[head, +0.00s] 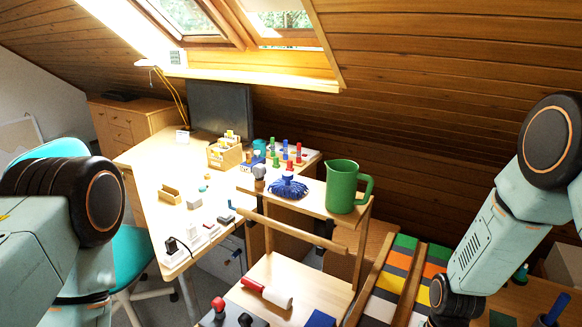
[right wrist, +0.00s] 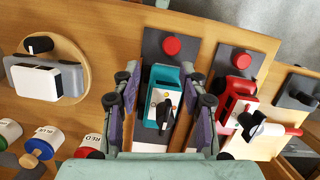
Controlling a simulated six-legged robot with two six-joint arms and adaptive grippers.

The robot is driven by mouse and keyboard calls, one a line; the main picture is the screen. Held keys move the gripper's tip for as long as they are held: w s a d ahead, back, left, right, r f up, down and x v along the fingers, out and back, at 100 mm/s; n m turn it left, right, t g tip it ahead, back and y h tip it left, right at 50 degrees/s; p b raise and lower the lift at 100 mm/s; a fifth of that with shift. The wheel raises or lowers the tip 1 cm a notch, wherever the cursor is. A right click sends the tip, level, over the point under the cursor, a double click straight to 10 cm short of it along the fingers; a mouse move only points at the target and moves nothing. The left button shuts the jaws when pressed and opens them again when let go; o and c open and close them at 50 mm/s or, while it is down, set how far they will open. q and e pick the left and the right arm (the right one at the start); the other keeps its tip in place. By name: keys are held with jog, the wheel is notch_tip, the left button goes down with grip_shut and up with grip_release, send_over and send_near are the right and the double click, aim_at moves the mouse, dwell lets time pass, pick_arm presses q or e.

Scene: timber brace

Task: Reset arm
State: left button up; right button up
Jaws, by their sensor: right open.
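My right gripper (right wrist: 164,82) is open in the right wrist view. Its two fingers stand on either side of a teal device (right wrist: 160,90) with a black lever, with gaps visible between the fingers and the device. I cannot tell how far above the device the fingertips are. My left arm fills the left side of the head view. Its gripper does not show.
In the right wrist view, a red device (right wrist: 236,92), red buttons (right wrist: 171,46) and a white box (right wrist: 48,80) surround the gripper on a wooden board. In the head view, a green jug (head: 341,187) and blue item (head: 288,187) stand on a raised shelf; the desk (head: 150,165) lies behind.

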jog(key=s+a+f+n+t+h, duration=0.1)
jog(key=s+f+n, duration=0.1)
jog(key=s, duration=0.8)
jog(key=s+a+f+n+t, duration=0.1)
jog(key=s+a+n, duration=0.1)
jog(key=s, duration=0.8)
notch_tip(320, 180, down, 14)
jog(key=b, duration=1.3)
jog(key=shift+r, duration=0.2)
jog(key=shift+d, duration=0.1)
